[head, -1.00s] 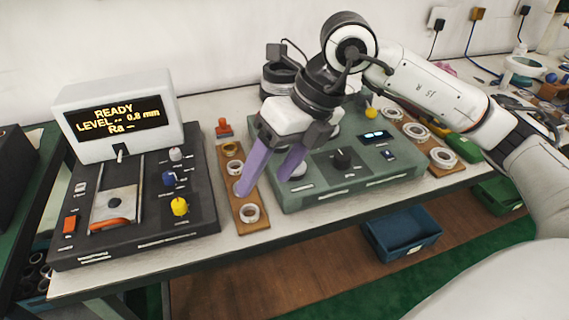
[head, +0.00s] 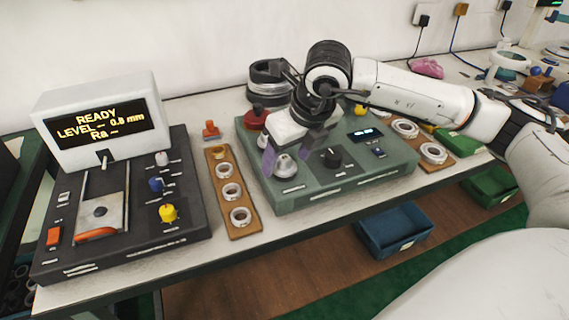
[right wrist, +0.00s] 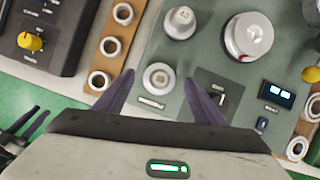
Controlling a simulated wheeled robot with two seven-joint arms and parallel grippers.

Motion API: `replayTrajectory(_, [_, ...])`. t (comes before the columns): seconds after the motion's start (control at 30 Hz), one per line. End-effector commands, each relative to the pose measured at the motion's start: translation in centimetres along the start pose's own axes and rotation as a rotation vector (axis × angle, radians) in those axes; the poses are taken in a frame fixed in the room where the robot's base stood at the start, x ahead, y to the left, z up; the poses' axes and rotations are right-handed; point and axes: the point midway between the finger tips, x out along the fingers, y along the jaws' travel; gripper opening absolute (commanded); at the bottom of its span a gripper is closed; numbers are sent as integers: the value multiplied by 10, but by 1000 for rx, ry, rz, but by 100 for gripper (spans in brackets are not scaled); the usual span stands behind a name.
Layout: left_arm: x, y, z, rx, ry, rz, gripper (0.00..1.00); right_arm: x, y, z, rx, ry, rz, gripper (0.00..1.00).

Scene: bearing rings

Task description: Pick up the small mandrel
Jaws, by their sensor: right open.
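Several metal mandrels stand on the green device (head: 345,185). The one nearest its front left (head: 284,168) is a light metal disc with a short stub, and looks the smallest. In the right wrist view this mandrel (right wrist: 158,79) lies between the fingertips. My right gripper (head: 290,158) is open above and around it, pointing down. Whether the fingers touch it cannot be told. A mid-sized mandrel (right wrist: 180,22) and a wider one (right wrist: 248,38) stand farther back.
A wooden strip with pale rings (head: 231,191) lies left of the device. A dark gauge unit with a lit display (head: 96,122) stands farther left. A round dial (head: 333,158) is close to the right finger. A blue bin (head: 394,232) sits below the table edge.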

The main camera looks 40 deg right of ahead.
Motion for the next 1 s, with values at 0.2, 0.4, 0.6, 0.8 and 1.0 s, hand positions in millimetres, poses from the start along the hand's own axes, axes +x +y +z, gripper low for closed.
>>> replayTrajectory(0.2, [0, 0, 2, -1, -4, -1, 31, 9, 0, 0, -1, -1, 0, 63])
replayTrajectory(0.4, [1, -1, 2, -1, -3, -2, 31, 9, 0, 0, -1, -1, 1, 50])
replayTrajectory(0.6, [1, -1, 1, -1, -1, -2, 31, 9, 0, 0, -1, -1, 1, 16])
replayTrajectory(0.8, [1, -2, -2, 0, 4, -3, 31, 8, 0, 1, -1, -4, 1, 8])
replayTrajectory(1.0, [0, -2, -5, 0, 9, -3, 31, -4, 1, 7, 0, -7, 3, 8])
